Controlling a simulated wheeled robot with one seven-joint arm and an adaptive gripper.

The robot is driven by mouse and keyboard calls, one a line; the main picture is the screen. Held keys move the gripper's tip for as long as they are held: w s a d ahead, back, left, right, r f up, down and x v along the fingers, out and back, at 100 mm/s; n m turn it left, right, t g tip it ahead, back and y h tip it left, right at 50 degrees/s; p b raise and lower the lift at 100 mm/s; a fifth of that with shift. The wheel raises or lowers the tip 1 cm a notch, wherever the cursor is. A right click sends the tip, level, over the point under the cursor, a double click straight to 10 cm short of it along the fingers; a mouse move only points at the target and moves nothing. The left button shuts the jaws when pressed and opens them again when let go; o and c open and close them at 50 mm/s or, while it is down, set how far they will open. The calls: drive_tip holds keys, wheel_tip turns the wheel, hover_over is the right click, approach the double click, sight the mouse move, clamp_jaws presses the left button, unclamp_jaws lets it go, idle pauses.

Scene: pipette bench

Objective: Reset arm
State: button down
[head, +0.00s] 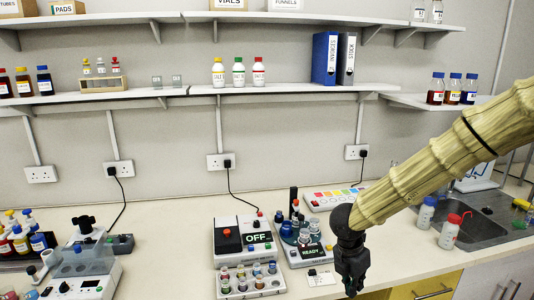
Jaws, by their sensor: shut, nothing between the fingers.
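My gripper (352,284) is black and hangs pointing down at the end of my arm, which reaches in from the right. Its fingers are shut and empty. It is in front of the bench's front edge in the picture, right of a device with a screen reading READY (310,251). I cannot tell its exact height above the bench (170,230).
A device reading OFF (258,238) stands left of the READY device, with a vial rack (250,282) in front. White bottles (450,231) stand by the sink (480,222) at right. Bottles crowd the left end. Shelves (290,88) line the wall.

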drive_tip(key=s+d+f+n+t+h+b, duration=0.15)
drive_tip(key=s+f+n, duration=0.25)
drive_tip(key=f+n, duration=0.4)
drive_tip(key=s+d+f+n, duration=0.2)
drive_tip(key=s+f+n, duration=0.1)
drive_tip(key=f+n, duration=0.45)
drive_tip(key=s+d+f+n+t+h+b, duration=0.1)
drive_tip(key=s+f+n, duration=0.3)
drive_tip(key=f+n, duration=0.4)
drive_tip(key=s+a+f+n+g+y, duration=0.1)
drive_tip(key=s+f+n, duration=0.3)
drive_tip(key=s+n, duration=0.3)
drive_tip(key=s+a+f+n+g+y+b, duration=0.1)
drive_tip(key=s+a+f+n+y, duration=0.1)
drive_tip(key=s+f+n, duration=0.3)
drive_tip(key=s+a+f+n+g+y+b, duration=0.1)
drive_tip(key=s+f+n, duration=0.3)
drive_tip(key=s+n, duration=0.7)
drive_tip(key=shift+s+a+f+y, duration=0.15)
drive_tip(key=shift+s+a+y, duration=0.35)
drive_tip(key=shift+a+y, duration=0.2)
